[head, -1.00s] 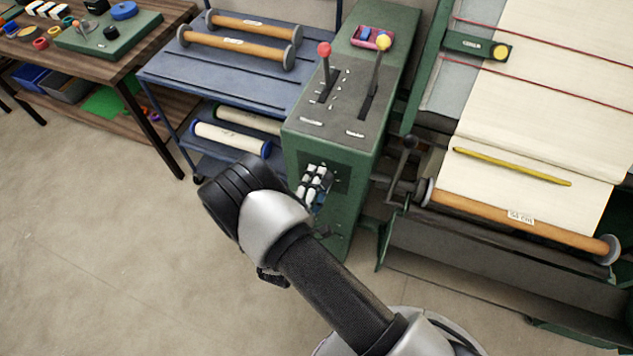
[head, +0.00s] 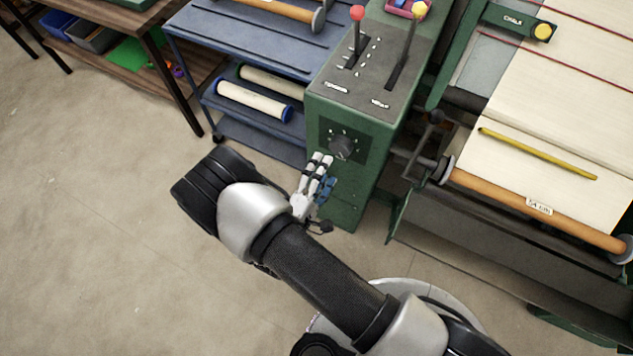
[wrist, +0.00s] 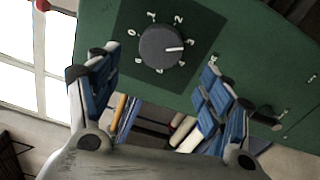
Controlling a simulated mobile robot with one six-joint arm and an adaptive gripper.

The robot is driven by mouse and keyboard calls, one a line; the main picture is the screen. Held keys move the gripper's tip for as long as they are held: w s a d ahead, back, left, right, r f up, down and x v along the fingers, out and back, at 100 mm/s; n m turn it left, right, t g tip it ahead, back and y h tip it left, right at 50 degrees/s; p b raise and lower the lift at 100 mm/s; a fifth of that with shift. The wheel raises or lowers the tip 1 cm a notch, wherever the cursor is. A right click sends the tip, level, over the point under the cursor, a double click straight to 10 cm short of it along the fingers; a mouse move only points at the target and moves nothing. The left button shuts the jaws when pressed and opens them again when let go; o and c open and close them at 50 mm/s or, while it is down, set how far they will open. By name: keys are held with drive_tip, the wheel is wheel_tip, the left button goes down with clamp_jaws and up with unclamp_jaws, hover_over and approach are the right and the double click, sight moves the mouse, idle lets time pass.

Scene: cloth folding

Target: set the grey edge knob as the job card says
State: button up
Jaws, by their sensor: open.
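The dark grey knob (head: 342,147) sits on a dark plate on the front of the green machine cabinet (head: 350,195). In the wrist view the knob (wrist: 160,46) shows a white pointer line aimed right, close to the 3 mark; numbers run around it from 0 at the left. My gripper (head: 322,166) is open and empty, just below the knob in the head view. In the wrist view its blue-padded fingers (wrist: 155,80) are spread either side below the knob, apart from it. I see no readable job card.
A red-tipped lever (head: 357,14) and a yellow-tipped lever (head: 420,10) stand on the cabinet top. A crank handle (head: 425,135) and cloth roller (head: 530,205) lie to the right. A blue cart (head: 250,45) stands left. The floor at left is clear.

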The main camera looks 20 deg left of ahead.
drive_tip(key=shift+s+a, duration=0.15)
drive_tip(key=shift+s, duration=2.15)
